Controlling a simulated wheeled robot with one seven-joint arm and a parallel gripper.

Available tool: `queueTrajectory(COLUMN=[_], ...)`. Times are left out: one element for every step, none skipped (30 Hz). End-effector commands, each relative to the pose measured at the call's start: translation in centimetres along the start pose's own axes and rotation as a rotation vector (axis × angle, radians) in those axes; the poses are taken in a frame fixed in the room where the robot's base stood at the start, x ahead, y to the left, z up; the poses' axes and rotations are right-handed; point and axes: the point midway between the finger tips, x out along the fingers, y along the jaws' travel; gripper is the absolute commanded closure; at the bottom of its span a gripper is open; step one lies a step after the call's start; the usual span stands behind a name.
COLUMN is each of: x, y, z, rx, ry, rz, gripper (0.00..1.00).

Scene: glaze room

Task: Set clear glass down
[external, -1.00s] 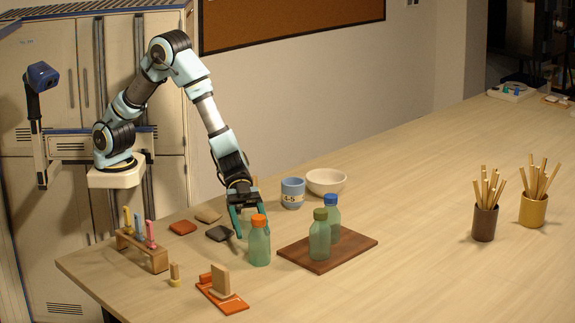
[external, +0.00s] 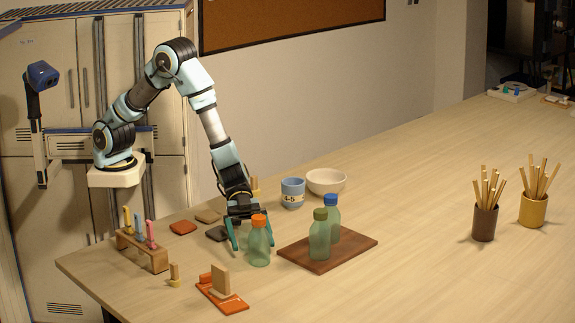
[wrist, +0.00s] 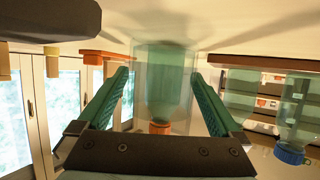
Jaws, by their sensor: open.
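A pale green, see-through bottle with an orange cap (external: 259,243) stands upright on the table, left of a dark wooden board (external: 300,262). My gripper (external: 252,246) is low at this bottle and open. In the wrist view the bottle (wrist: 162,85) appears upside down between the two spread teal fingers (wrist: 160,75), with a gap on each side. Two similar bottles, one with an olive cap (external: 319,240) and one with a blue cap (external: 333,215), stand on the board. The blue-capped bottle also shows at the right of the wrist view (wrist: 297,130).
A blue mug (external: 292,193) and a white bowl (external: 326,181) stand behind the board. A wooden rack (external: 141,250) with coloured tubes, small tiles and an orange stand (external: 222,296) lie to the left and front. The table's right side is largely clear up to two stick-filled cups.

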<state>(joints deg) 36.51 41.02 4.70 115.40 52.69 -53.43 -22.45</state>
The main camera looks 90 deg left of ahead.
Motion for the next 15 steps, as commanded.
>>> queueTrajectory(x=[0.0,0.0,-0.1,-0.1,-0.2,-0.6,-0.9,-1.3,-2.0,-2.6,-3.1,-4.0,-4.7,-5.4,-6.2], y=[0.0,0.0,0.0,0.0,0.0,-0.1,-0.1,-0.1,-0.2,-0.2,-0.1,-0.1,-0.2,-0.2,-0.1], z=[0.0,0.0,-0.1,-0.3,-0.5,-0.3,-0.2,-0.2,-0.2,-0.2,-0.1,-0.2,-0.2,-0.2,-0.1], rx=[0.000,0.000,0.000,0.001,0.001,0.001,0.000,0.000,0.000,0.000,0.000,0.000,0.000,0.001,0.000], ry=[0.000,0.000,0.000,0.000,0.001,0.001,0.001,0.001,0.002,0.002,0.002,0.002,0.002,0.002,0.002], rz=[0.000,0.000,0.000,0.000,0.000,-0.002,-0.002,-0.002,-0.004,-0.004,-0.003,-0.004,-0.005,-0.004,-0.005], gripper=[0.00,0.00,0.00,0.00,0.00,0.00,0.00,0.00,0.00,0.00,0.00,0.00,0.00,0.00,0.00])
